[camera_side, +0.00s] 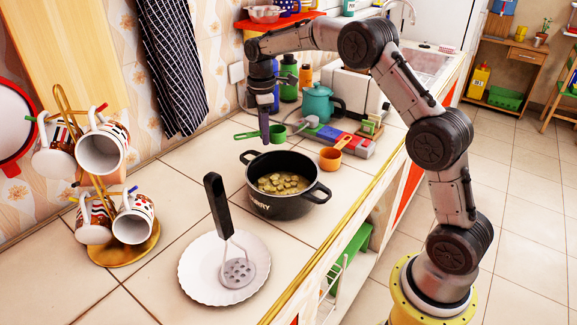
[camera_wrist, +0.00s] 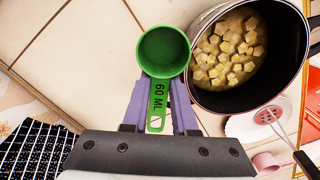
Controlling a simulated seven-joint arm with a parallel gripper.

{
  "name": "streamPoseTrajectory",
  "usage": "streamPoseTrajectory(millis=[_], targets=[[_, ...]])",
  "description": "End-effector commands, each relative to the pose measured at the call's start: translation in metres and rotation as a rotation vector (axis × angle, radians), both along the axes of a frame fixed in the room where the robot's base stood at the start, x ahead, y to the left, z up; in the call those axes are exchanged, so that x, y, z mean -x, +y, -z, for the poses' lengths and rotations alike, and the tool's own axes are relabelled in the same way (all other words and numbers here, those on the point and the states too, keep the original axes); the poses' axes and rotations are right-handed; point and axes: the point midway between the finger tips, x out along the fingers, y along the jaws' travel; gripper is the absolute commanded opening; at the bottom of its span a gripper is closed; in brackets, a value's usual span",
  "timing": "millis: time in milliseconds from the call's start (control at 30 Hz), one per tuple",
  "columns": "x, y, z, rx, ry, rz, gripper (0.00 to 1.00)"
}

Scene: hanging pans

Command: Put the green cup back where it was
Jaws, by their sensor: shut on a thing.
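The green cup (camera_side: 278,133) is a small measuring cup with a flat handle marked 60 ML. In the side view it is behind the black pot, near the counter top; I cannot tell whether it touches the counter. In the wrist view the cup's bowl (camera_wrist: 163,52) faces the camera, empty, beyond my fingertips. My gripper (camera_wrist: 157,108) is shut on the cup's handle, with one finger on each side. In the side view my gripper (camera_side: 264,130) points down at the handle, whose end sticks out to the left.
The black pot (camera_side: 286,206) with cut pieces in it stands close to the cup. An orange cup (camera_side: 330,158), a red and blue block (camera_side: 338,138) and a teal kettle (camera_side: 318,103) are to the right. A plate (camera_side: 200,270) with a masher and a mug rack (camera_side: 125,252) are in front.

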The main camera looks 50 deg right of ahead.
Motion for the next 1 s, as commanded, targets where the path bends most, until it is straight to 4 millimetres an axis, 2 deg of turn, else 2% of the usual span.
streamPoseTrajectory(millis=[200, 400, 600, 667, 767, 1000], targets=[[0.048, -0.027, -0.02, -0.003, -0.003, -0.228, 0.0], [0.098, -0.044, -0.032, -0.007, -0.005, -0.463, 0.0], [0.127, -0.05, -0.037, -0.009, -0.006, -0.606, 0.0], [0.129, -0.051, -0.036, -0.009, -0.006, -0.626, 0.0], [0.123, -0.055, -0.032, -0.01, -0.006, -0.641, 0.0], [0.078, -0.073, -0.01, -0.01, -0.005, -0.642, 0.0]])
